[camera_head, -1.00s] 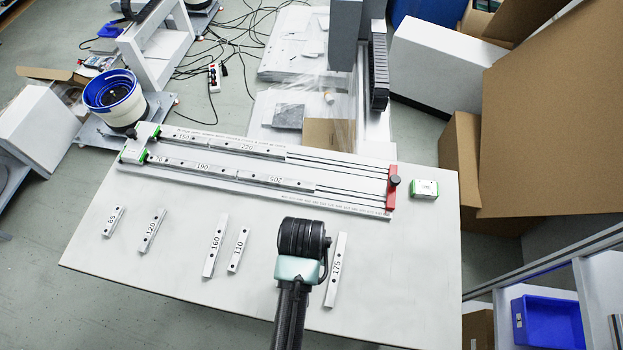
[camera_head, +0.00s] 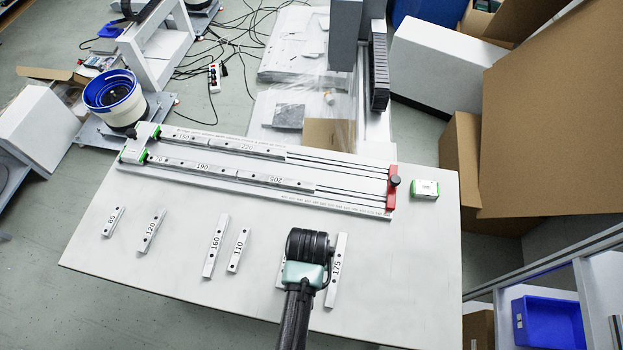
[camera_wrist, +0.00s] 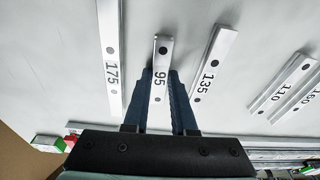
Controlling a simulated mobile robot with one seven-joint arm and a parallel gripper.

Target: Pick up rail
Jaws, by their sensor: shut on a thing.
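In the wrist view, my gripper (camera_wrist: 161,74) has its two blue fingers on either side of the rail marked 95 (camera_wrist: 162,50) and is shut on it. The rail's far end sticks out beyond the fingertips. I cannot tell whether it is clear of the table. The rail marked 175 (camera_wrist: 112,72) lies to the left and the rail marked 135 (camera_wrist: 213,62) to the right. In the head view, my arm's end hides the 95 rail and the fingers. The 175 rail (camera_head: 335,272) shows just right of my wrist.
More rails lie on the white table (camera_head: 180,290): 160 (camera_head: 215,247), 110 (camera_head: 238,250), 120 (camera_head: 151,231) and 85 (camera_head: 113,221). Behind them is a long fixture holding rails, with a red end stop (camera_head: 392,188). A green-and-white block (camera_head: 424,189) sits at its right.

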